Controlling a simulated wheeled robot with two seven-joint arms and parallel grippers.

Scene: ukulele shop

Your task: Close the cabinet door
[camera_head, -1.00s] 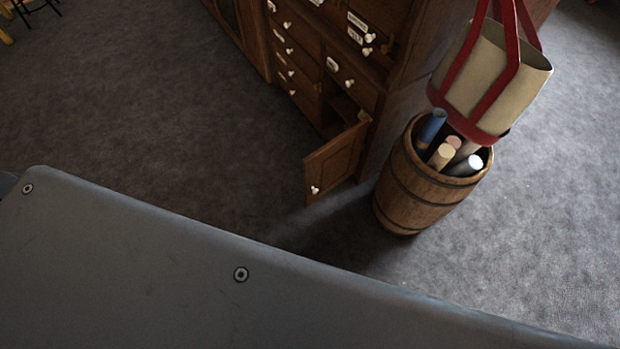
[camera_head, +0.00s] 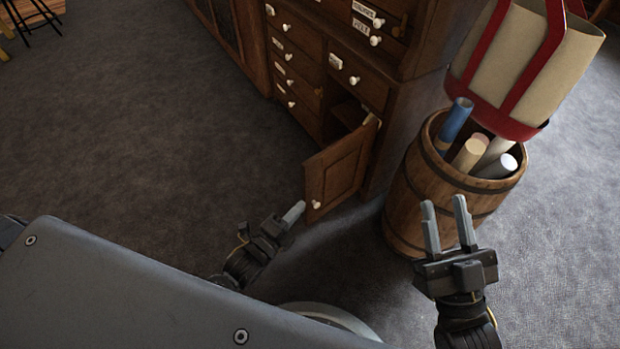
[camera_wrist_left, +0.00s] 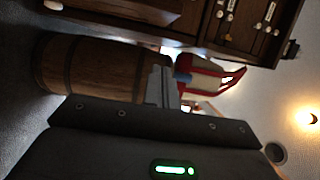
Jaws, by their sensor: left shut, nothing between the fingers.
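The wooden cabinet door (camera_head: 335,172) stands ajar at the bottom of the cabinet (camera_head: 372,88), with a small white knob (camera_head: 316,205) near its lower left corner. Behind it the dark compartment is partly visible. My left gripper (camera_head: 297,211) is shut and empty, low beside the door's free edge and knob; whether it touches the door I cannot tell. Its closed fingers also show in the left wrist view (camera_wrist_left: 161,85), with cabinet wood along the top of that picture. My right gripper (camera_head: 445,205) is open and empty, in front of the barrel.
A wooden barrel (camera_head: 410,195) with several rolled tubes stands right of the cabinet, close to my right gripper. A beige tote bag with red straps (camera_head: 575,75) is above it. The carpet (camera_head: 150,120) left of the door is clear.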

